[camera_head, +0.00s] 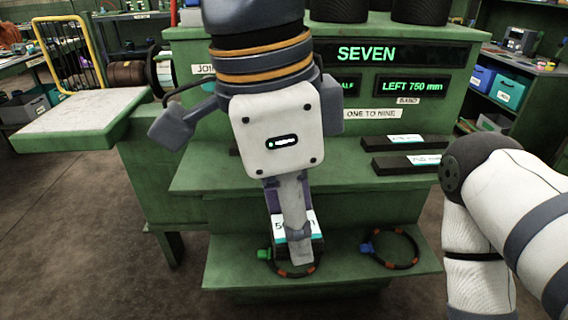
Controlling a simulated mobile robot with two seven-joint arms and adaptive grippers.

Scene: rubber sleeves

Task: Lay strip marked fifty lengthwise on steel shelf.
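A black strip with a white and teal label (313,226) is in the middle of the head view, over the lowest green step. Only a "5" and an "m" show on its label; the finger hides the middle. My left gripper (292,235) points down at this strip, with a pale finger across the label. Whether the fingers grip it cannot be told. My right arm shows at the right edge, but its gripper is out of view. A pale grey-topped shelf (75,115) stands at the left; it may be the steel shelf, and its visible top is bare.
Two black strips with pale labels (405,138) (423,160) lie on the steps at right. A yellow rail (74,32) stands behind the pale shelf.

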